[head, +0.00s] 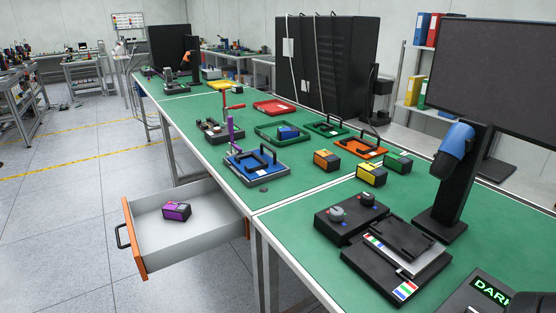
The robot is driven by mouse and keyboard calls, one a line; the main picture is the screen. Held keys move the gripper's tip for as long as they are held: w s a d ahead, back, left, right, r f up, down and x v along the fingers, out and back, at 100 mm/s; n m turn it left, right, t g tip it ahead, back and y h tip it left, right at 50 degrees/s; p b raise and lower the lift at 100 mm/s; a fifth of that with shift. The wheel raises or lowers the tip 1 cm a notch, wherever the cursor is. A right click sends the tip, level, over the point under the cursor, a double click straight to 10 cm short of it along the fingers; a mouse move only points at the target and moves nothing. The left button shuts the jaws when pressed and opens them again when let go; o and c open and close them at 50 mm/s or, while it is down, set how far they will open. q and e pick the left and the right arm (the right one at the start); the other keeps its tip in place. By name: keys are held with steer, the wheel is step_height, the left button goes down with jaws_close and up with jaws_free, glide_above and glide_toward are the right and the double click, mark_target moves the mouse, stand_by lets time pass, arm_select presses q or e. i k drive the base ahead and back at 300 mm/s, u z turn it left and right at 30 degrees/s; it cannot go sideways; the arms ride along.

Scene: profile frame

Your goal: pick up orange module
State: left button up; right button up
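The orange module (327,160) is a small block with a dark face. It sits upright on the green bench top, left of the yellow module (371,174) and in front of the orange tray (361,147). Nothing covers it in the head view. Neither of my grippers shows in this view.
A green module (398,162) stands to the right. An open drawer (217,205) with a purple module (176,211) juts out. A monitor (492,78) stands right.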

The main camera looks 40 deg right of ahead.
mark_target(328, 161)
steer(key=u, duration=0.05)
steer(key=i, duration=0.35)
steer(key=z, duration=0.75)
